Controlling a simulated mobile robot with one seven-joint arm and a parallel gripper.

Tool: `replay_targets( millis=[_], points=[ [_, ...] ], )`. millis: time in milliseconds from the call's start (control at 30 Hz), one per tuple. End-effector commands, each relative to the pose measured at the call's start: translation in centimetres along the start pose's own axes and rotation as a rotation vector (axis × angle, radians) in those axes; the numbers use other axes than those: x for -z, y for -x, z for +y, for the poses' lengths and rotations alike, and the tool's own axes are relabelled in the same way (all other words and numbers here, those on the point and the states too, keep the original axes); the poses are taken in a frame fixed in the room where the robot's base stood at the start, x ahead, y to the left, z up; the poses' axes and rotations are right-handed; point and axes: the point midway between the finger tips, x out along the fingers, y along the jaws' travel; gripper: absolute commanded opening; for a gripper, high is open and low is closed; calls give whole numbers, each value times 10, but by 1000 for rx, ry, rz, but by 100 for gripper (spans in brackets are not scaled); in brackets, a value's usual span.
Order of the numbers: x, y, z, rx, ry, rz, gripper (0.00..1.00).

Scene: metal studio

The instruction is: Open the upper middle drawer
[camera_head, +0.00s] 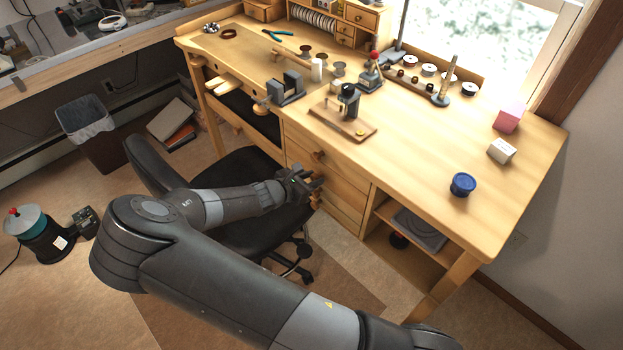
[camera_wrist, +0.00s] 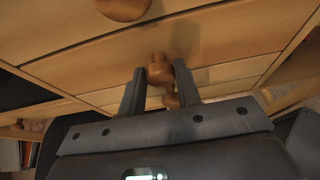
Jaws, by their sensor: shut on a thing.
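The wooden workbench has a stack of drawers with round wooden knobs below its top. The upper middle drawer (camera_wrist: 215,40) shows in the wrist view, its front looking flush with its neighbours. Its round knob (camera_wrist: 159,68) sits between the tips of my gripper (camera_wrist: 160,82), which is shut on it. In the head view my gripper (camera_head: 311,182) is at the drawer stack, below the top drawer's knob (camera_head: 318,155), and hides much of the lower fronts. The top drawer's knob (camera_wrist: 122,8) is also at the upper edge of the wrist view. A lower knob (camera_wrist: 171,99) shows past the fingers.
A black swivel chair (camera_head: 235,172) stands close under my arm, left of the drawers. An open shelf (camera_head: 400,245) is right of the stack. Tools and a blue jar (camera_head: 462,184) stand on the benchtop. A bin (camera_head: 95,135) is at the left.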

Motion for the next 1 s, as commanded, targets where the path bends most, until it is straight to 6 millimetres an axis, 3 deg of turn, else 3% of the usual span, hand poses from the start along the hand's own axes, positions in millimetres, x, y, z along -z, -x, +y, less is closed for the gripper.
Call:
replay_targets(
  millis=[167, 400, 600, 1000],
  points=[
    [10, 23, 2, -5, -1, 4, 0],
    [37, 88, 2, -7, 0, 5, 0],
    [52, 124, 1, -5, 1, 3, 0],
    [54, 131, 1, -3, 0, 1, 0]
  ],
)
